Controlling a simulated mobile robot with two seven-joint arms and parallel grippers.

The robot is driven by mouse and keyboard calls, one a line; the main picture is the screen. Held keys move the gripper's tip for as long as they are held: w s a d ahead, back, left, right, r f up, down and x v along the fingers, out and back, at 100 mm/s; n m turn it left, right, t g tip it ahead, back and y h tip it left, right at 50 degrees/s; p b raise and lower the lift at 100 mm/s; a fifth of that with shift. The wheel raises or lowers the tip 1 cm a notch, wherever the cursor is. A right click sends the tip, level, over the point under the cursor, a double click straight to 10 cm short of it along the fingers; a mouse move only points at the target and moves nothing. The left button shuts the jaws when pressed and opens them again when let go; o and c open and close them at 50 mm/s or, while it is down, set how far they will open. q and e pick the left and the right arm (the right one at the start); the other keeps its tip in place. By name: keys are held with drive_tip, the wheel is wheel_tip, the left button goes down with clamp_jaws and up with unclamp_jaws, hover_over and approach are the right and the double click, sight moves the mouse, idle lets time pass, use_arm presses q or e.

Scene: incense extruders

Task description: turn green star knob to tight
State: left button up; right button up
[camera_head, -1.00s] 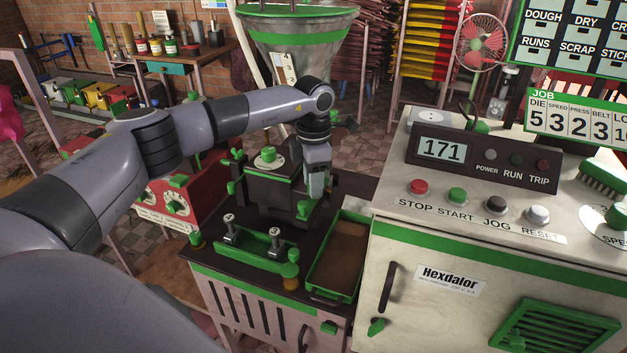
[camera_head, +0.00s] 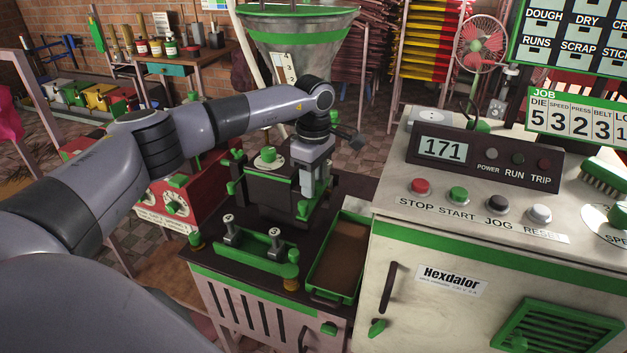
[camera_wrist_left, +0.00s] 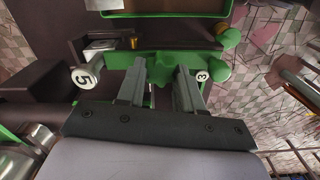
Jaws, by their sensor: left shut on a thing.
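The green star knob (camera_head: 303,211) is on the front of the dark extruder head, under the tips of my left gripper (camera_head: 308,192). In the left wrist view, green knob material (camera_wrist_left: 162,72) shows between the two fingers, and a green lobe shows beyond the right finger. My left gripper, which also shows in the left wrist view (camera_wrist_left: 160,82), is shut on the knob. The fingers hide part of it, so its exact turn angle and tightness cannot be told. My right gripper is not in view.
A green holder (camera_head: 262,256) with two numbered pegs stands in front of the knob. A green-rimmed tray (camera_head: 338,262) lies to its right. The white control cabinet (camera_head: 400,265) stands further right, its display reading 171. A red box (camera_head: 172,205) is at the left.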

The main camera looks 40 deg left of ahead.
use_arm(q)
drive_tip(key=shift+w+r+m, duration=0.1)
drive_tip(key=shift+r+m, duration=0.05)
drive_tip(key=shift+m, duration=0.45)
drive_tip(key=o, duration=1)
drive_tip(key=shift+o, duration=0.2)
drive_tip(key=shift+r+b, duration=0.4)
drive_tip(key=shift+r, duration=3.15)
